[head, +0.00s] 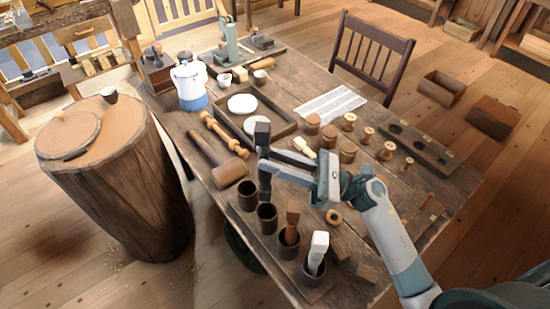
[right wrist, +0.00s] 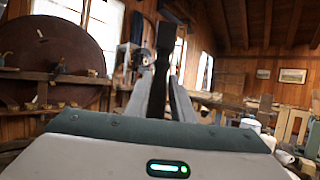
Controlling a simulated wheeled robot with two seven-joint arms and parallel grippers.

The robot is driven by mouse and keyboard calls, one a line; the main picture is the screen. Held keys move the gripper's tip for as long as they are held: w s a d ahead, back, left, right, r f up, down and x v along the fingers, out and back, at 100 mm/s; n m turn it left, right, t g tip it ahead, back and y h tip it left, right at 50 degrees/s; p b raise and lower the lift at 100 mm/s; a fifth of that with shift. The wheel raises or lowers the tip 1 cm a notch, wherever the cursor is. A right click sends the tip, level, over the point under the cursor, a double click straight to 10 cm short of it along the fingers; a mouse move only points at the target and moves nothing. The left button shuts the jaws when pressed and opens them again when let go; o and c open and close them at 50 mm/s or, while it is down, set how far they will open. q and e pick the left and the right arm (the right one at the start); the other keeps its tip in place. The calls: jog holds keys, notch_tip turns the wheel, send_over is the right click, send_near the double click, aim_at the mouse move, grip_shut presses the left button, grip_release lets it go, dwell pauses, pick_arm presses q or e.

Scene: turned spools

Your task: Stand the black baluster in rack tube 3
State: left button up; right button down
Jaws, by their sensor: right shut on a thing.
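My right gripper (head: 271,160) is shut on the black baluster (head: 262,134) and holds it upright. The baluster also shows between the fingers in the right wrist view (right wrist: 165,42). Its lower end appears just above the two far tubes of the rack (head: 318,292); its exact height is hard to tell. The far tube (head: 247,196) and the second tube (head: 267,218) look empty. The third from the far end (head: 289,242) holds a brown baluster (head: 292,216). The near tube (head: 311,274) holds a white baluster (head: 319,246). No tube numbers are readable. My left gripper is out of view.
A wooden mallet (head: 228,171) and a turned spindle (head: 220,131) lie left of the gripper. A shallow tray (head: 222,118) lies behind it. Several wooden spools, including one (head: 349,122), and a holed block (head: 425,149) stand to the right. A log stump (head: 125,190) stands left of the table.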

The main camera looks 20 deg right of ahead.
jog(key=shift+f+b, duration=1.15)
jog(key=shift+f, duration=1.2)
jog(key=shift+f, duration=0.1)
jog(key=shift+b, duration=0.5)
